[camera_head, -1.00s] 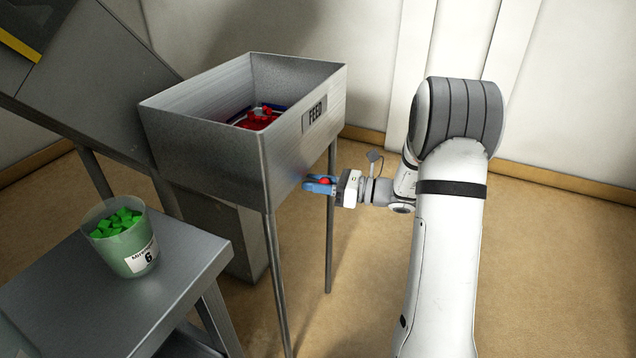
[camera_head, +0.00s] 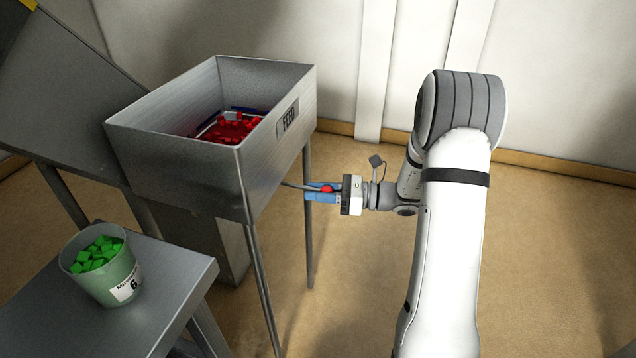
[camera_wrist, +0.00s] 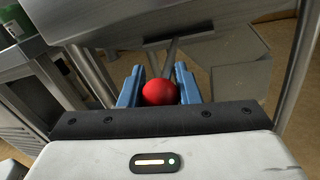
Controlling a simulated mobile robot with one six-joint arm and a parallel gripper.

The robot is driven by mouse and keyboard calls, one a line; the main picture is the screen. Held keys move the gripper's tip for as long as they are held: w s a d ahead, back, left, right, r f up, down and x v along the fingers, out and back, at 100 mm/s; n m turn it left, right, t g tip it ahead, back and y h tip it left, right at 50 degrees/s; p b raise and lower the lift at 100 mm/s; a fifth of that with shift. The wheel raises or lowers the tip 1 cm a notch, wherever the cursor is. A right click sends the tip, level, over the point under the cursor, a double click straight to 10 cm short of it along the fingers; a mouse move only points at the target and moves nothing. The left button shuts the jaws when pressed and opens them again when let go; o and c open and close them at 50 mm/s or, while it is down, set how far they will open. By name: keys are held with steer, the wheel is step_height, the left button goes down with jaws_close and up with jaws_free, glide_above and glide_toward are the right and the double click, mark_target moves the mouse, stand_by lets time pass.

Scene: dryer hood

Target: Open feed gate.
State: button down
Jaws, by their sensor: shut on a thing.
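The grey metal feed hopper (camera_head: 200,170) stands on thin legs left of my arm, with a plate marked FEED (camera_head: 288,117) on its right wall. A thin rod with a red ball knob (camera_head: 326,188) sticks out from the lower right wall; this is the feed gate's handle. My gripper (camera_head: 318,191) has its blue fingers shut on the red knob. In the wrist view the red knob (camera_wrist: 159,92) sits between the blue fingers, with the rod running back beneath the hopper. The gate plate itself is hidden.
Red cubes (camera_head: 230,128) lie inside the hopper. A clear cup (camera_head: 103,268) of green cubes stands on a metal table (camera_head: 165,310) at the lower left. A large grey sloped panel (camera_head: 65,110) stands behind. The floor to the right of the hopper is clear.

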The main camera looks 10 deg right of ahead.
steer(key=shift+s+f, duration=0.1)
steer(key=c, duration=1.1)
jaws_free()
steer(key=shift+d, duration=0.25)
steer(key=p+v, duration=0.1)
steer(key=v, duration=0.6)
steer(key=shift+d+p, duration=0.1)
steer(key=shift+p, duration=0.2)
steer(key=shift+s, duration=0.1)
